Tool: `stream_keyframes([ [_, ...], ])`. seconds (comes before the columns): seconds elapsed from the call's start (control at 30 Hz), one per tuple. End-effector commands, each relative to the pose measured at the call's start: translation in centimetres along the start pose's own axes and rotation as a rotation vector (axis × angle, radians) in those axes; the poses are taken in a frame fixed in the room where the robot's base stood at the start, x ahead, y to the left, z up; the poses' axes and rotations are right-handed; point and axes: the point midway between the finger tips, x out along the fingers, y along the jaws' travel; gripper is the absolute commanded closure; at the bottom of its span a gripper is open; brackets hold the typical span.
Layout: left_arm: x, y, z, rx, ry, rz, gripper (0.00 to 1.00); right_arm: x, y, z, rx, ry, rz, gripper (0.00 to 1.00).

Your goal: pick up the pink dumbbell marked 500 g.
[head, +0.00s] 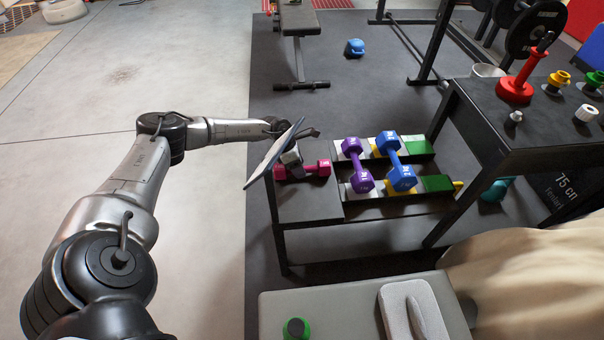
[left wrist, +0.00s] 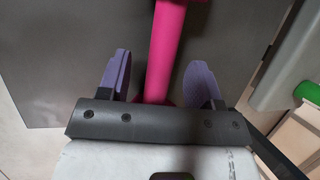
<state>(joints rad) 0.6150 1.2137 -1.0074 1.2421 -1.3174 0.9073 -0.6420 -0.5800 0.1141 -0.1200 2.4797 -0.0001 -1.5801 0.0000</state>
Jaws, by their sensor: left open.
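The pink dumbbell (head: 318,169) lies on the bare left part of the low rack's top (head: 310,205). Its right head shows in the head view; the left part is partly hidden by my left gripper (head: 291,160). In the left wrist view, the pink dumbbell's bar (left wrist: 167,45) runs down between the two purple finger pads of my left gripper (left wrist: 160,80). The jaws are apart, with a gap on either side of the bar. I cannot tell how far above the bar the pads are. The 500 g marking cannot be read. My right gripper is not in view.
A purple dumbbell (head: 352,152) and a blue dumbbell (head: 392,150) rest in the rack's tray just right of the pink one. A dark table (head: 540,130) with weights stands farther right. A bench (head: 298,20) stands behind.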

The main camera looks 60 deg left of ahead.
Motion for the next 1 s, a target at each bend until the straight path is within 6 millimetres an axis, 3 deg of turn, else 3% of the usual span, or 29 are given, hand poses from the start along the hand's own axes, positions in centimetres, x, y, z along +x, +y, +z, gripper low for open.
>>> stream_keyframes([
  [0.07,1.03,0.05,-0.05,0.000,0.000,0.000,0.41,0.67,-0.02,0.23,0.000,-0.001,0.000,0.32],
  [0.33,1.03,0.00,0.03,-0.001,0.000,0.000,0.43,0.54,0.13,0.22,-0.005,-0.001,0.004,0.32],
  [0.9,1.03,-0.02,0.02,-0.001,0.000,0.000,0.97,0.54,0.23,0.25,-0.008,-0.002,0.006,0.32],
  [1.0,1.03,-0.02,0.03,-0.001,0.000,0.000,1.00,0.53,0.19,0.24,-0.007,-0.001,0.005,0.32],
])
